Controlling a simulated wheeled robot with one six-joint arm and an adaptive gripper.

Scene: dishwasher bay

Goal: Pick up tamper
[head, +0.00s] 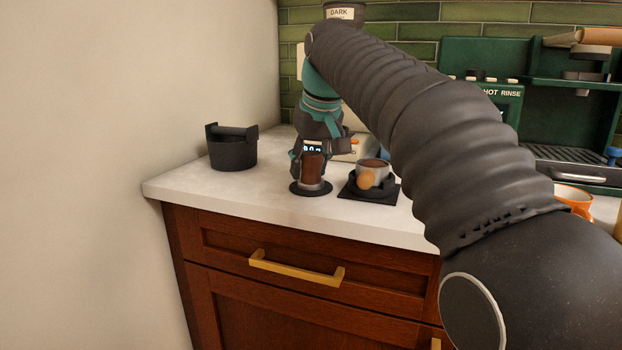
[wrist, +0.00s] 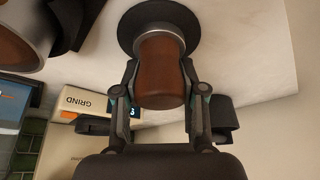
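The tamper has a brown wooden handle (head: 312,166) and a silvery metal collar; it stands upright on a round black mat (head: 298,189) near the counter's front edge. In the wrist view the tamper's handle (wrist: 161,75) points toward me, with the black disc (wrist: 128,30) behind it. My gripper (wrist: 160,66) has one finger on each side of the handle, very close to it. I cannot tell whether the fingers press on it.
A black bin with a bar (head: 232,152) stands left. A grinder (wrist: 80,105) is behind. A green coffee machine (head: 470,60) and an orange cup (head: 574,196) are farther right.

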